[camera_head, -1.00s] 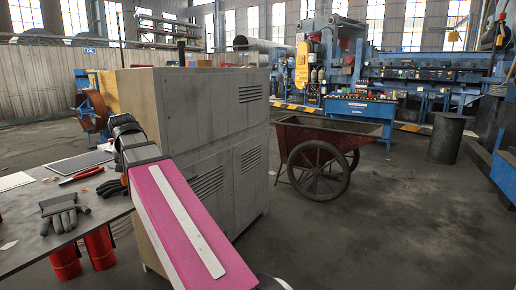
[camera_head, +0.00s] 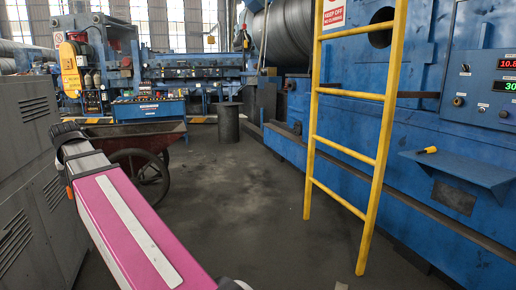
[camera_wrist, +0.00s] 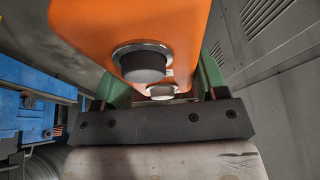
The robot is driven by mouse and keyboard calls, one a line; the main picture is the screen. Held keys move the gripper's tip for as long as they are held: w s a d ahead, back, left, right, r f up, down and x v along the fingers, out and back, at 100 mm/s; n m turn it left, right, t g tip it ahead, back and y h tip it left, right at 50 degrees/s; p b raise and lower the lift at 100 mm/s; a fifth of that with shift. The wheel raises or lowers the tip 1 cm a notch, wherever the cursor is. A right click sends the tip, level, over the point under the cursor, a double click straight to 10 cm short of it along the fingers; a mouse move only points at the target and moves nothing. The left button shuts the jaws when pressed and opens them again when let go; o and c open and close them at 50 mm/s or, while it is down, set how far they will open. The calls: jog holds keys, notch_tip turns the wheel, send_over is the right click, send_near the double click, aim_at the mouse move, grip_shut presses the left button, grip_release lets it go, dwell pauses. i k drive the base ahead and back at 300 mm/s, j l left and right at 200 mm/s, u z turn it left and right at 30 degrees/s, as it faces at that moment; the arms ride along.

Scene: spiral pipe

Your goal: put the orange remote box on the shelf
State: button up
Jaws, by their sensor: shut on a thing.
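The fingertips are partly hidden by the box.
A yellow ladder (camera_head: 376,165) leans against the blue machine (camera_head: 280,145), left of the shelf. A red cart (camera_head: 135,133) stands beyond my arm, and a grey cabinet (camera_head: 30,190) is close at the left. The floor in the middle is clear.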

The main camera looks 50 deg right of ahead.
aim_at(472, 168)
jog(key=z, duration=3.3)
jog(key=i+l+z, duration=0.3)
jog(key=i, duration=0.2)
jog(key=i+l+z, duration=0.3)
jog(key=i, duration=0.5)
